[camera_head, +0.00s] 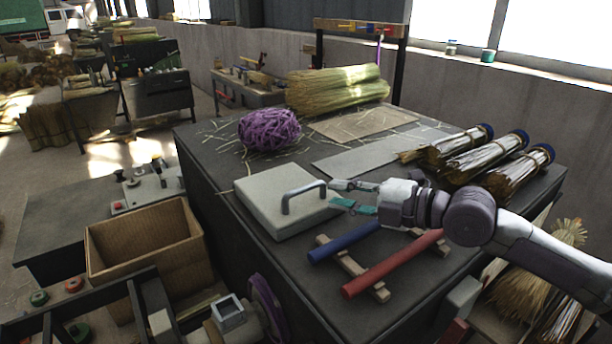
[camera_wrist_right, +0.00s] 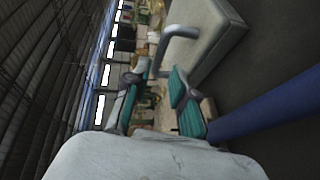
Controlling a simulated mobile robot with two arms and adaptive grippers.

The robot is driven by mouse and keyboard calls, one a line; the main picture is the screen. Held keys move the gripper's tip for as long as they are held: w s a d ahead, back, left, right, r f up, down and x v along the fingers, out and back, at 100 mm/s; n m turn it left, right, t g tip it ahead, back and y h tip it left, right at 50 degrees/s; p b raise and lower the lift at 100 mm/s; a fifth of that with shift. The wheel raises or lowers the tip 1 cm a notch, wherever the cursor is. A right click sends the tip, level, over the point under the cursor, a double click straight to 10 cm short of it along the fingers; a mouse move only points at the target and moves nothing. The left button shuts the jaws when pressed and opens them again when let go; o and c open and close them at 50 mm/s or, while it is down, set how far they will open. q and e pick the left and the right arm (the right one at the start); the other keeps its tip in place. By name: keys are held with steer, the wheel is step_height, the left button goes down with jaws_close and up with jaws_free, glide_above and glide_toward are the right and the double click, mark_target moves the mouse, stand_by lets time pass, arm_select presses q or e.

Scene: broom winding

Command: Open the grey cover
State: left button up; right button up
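The grey cover (camera_head: 265,212) is a flat square slab lying closed on the dark workbench, with a grey arched handle (camera_head: 303,190) on top. The cover also shows in the right wrist view (camera_wrist_right: 215,40). My right gripper (camera_head: 334,193) reaches in from the right, just right of the handle, with its teal-padded fingers spread and empty. In the right wrist view the handle (camera_wrist_right: 160,50) appears ahead of the gap between the fingertips (camera_wrist_right: 158,75); I cannot tell whether they touch. My left gripper is not in view.
A blue rod (camera_head: 343,242) and a red rod (camera_head: 392,264) lie on wooden rests below the right gripper. A purple twine ball (camera_head: 268,129) sits behind the cover. Bound bundles (camera_head: 485,157) lie at the right. A cardboard box (camera_head: 148,245) stands left of the workbench (camera_head: 225,165).

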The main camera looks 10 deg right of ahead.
mark_target(309, 189)
steer(key=p+x, duration=0.2)
steer(key=x, duration=0.5)
steer(key=shift+r+p, duration=0.15)
steer(key=shift+p, duration=0.15)
steer(key=shift+w+a+f, duration=0.35)
steer(key=shift+w+a, duration=0.05)
steer(key=shift+a, duration=0.05)
jaws_close()
